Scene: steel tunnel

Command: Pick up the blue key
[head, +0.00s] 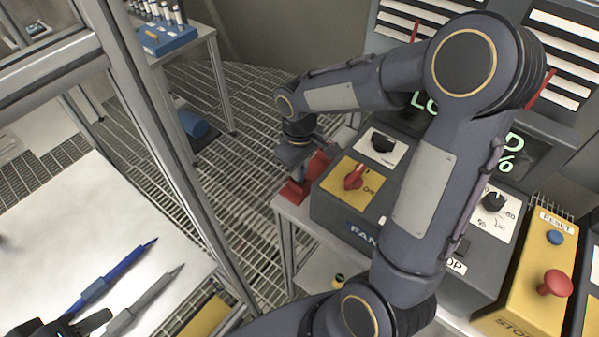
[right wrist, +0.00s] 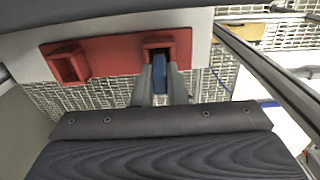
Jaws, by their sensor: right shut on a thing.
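The blue key (right wrist: 159,79) shows as a small blue piece between the fingers of my right gripper (right wrist: 161,85) in the right wrist view. The gripper is shut on it. The key's upper end meets the right-hand opening of the red holder (right wrist: 112,52); I cannot tell how deep it sits. In the head view my right gripper (head: 294,155) is just above the red holder (head: 304,180), and the key is hidden there. A dark part, seemingly my left gripper (head: 62,325), is cut off at the bottom left; its fingers cannot be made out.
The holder is beside a grey control box (head: 335,207) with a red knob (head: 354,177). A yellow stop box (head: 530,290) is at the right. A white table (head: 70,220) with blue and grey pen-like items is at the left. A metal post (head: 165,130) stands between.

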